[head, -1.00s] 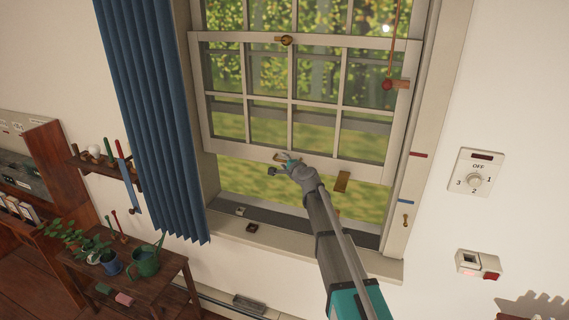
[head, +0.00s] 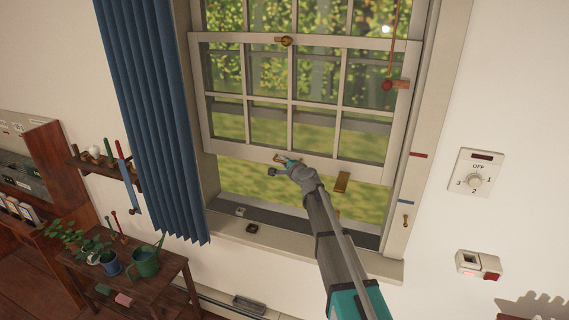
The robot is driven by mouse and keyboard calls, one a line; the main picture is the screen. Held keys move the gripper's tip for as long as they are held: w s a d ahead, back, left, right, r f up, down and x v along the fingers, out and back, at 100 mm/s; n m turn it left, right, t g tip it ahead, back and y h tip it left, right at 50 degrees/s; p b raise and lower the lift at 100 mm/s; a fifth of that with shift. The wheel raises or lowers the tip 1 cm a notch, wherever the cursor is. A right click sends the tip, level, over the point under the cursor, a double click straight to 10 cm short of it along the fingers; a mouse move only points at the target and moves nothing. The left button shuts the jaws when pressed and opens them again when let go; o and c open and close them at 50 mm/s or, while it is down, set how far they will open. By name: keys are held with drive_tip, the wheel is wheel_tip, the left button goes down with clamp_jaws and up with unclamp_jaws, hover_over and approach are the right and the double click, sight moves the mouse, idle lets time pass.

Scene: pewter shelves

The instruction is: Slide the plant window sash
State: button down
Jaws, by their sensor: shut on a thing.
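The window sash (head: 235,144) is a white frame with several panes. It is raised, with an open gap between its bottom rail and the sill (head: 300,244). My gripper (head: 282,163) is at the bottom rail, left of its middle, shut on the small brass sash lift (head: 277,157). The gripper and wrist hide part of the lift. A second brass piece (head: 342,182) hangs at the rail to the right of my gripper. A brass catch (head: 286,41) sits on the sash's top rail.
A blue curtain (head: 150,110) hangs left of the window. A cord with a red knob (head: 387,85) hangs at the right. Red (head: 418,155) and blue (head: 406,202) marks are on the right jamb. A plant table (head: 130,262) stands lower left; a dial panel (head: 477,173) is on the right wall.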

wheel_tip(320, 180, down, 10)
drive_tip(key=b, duration=0.9)
drive_tip(key=shift+r, duration=0.15)
drive_tip(key=shift+w, duration=0.1)
drive_tip(key=c, duration=0.7)
unclamp_jaws()
drive_tip(key=shift+r, duration=0.15)
